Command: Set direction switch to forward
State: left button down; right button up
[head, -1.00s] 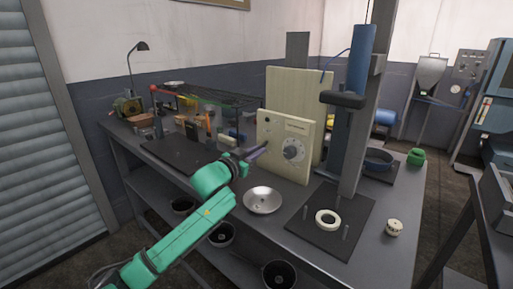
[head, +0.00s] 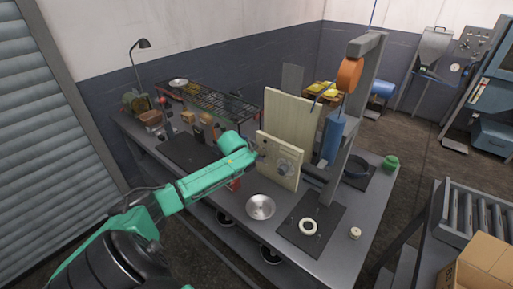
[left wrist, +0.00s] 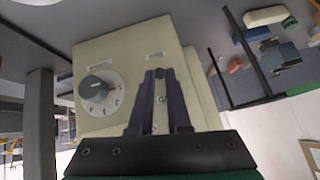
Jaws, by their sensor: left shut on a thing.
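The cream control panel (head: 277,176) stands on the grey bench with a round dial and dark knob (head: 285,167) on its face. The panel also shows in the left wrist view (left wrist: 105,62), with the numbered dial (left wrist: 97,88) left of my fingers. My left gripper (head: 254,152) is at the panel's left side. In the left wrist view, its dark fingers (left wrist: 160,82) are shut on a small dark switch (left wrist: 160,73) on the panel face. The fingers largely hide the switch, so I cannot read its setting. My right gripper is out of view.
A steel bowl (head: 260,207) and a dark mat with a cream ring (head: 308,227) lie in front of the panel. A grey post holds an orange cylinder (head: 350,74) above a blue one (head: 333,138). A roller conveyor (head: 484,219) and a cardboard box (head: 480,265) stand at right.

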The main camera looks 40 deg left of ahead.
pick_arm(q)
jog(key=shift+w+r+g+p, duration=0.25)
jog(key=shift+g+p, duration=0.1)
jog(key=shift+g, duration=0.45)
jog(key=shift+s, duration=0.1)
jog(key=c, duration=1)
grip_release()
jog(key=shift+o, duration=0.6)
jog(key=b+v, duration=0.4)
jog(key=v, duration=1)
jog(key=shift+r, duration=0.3)
jog(key=shift+a, duration=0.1)
